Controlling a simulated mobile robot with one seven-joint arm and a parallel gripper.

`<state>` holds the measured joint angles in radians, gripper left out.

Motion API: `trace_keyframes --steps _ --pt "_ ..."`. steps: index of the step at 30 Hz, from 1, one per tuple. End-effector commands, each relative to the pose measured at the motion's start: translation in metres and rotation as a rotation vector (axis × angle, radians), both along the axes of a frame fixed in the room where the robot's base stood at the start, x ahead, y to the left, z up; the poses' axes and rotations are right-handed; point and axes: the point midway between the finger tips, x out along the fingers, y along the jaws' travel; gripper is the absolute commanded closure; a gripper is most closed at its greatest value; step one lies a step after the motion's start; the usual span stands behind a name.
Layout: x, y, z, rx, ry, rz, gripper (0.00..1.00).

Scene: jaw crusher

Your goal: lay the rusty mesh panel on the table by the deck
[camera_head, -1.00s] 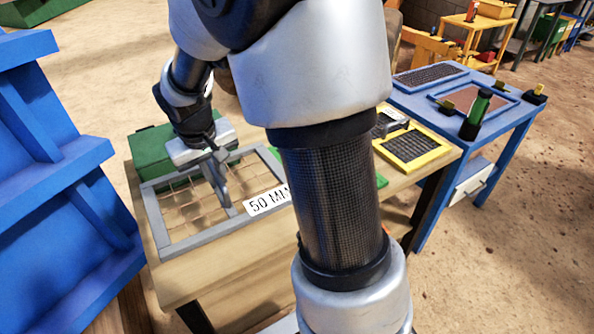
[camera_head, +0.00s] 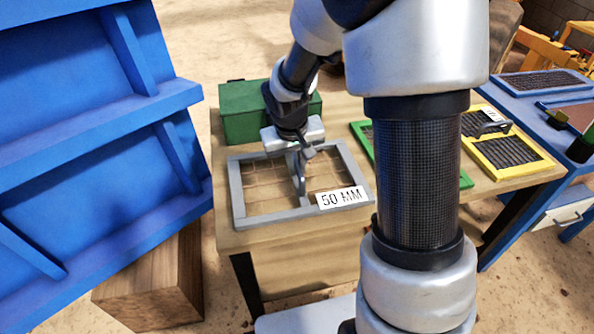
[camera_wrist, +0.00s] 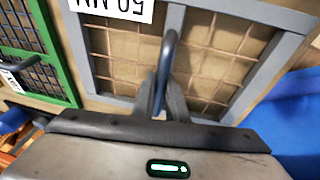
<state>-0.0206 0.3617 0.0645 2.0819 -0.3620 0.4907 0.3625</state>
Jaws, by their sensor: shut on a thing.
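The mesh panel (camera_head: 236,190) has a grey frame, rusty-brown wires and a white "50 MM" label (camera_head: 341,197). It lies flat at the left end of the wooden table (camera_head: 290,240), on the top or very close above it; I cannot tell which. My gripper (camera_head: 300,182) points down over the panel's middle and is shut on its dark curved handle. The wrist view shows the handle (camera_wrist: 168,50) between the fingers of my gripper (camera_wrist: 170,100), with the frame bar (camera_wrist: 90,65) around the mesh. My arm hides part of the table.
A green box (camera_head: 243,112) stands behind the panel. A green-framed panel (camera_head: 466,182) and a yellow-framed panel (camera_head: 540,160) lie to its right. A blue table (camera_head: 500,240) stands farther right. A large blue ribbed structure (camera_head: 110,130) rises close on the left, above a wooden block (camera_head: 150,285).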

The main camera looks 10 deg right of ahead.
Motion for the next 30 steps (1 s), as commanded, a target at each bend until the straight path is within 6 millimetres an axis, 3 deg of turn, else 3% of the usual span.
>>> trace_keyframes --steps 3,15,16,19,30 --pt "0.001 0.000 -0.015 0.000 -0.002 0.001 1.00" --pt "0.001 0.000 -0.019 0.000 -0.004 0.001 1.00" --pt "0.000 0.000 -0.020 0.000 0.000 0.001 0.86" --pt "0.000 0.000 -0.019 0.000 0.001 0.001 0.69" --pt "0.000 0.000 -0.014 0.000 0.000 0.001 0.69"
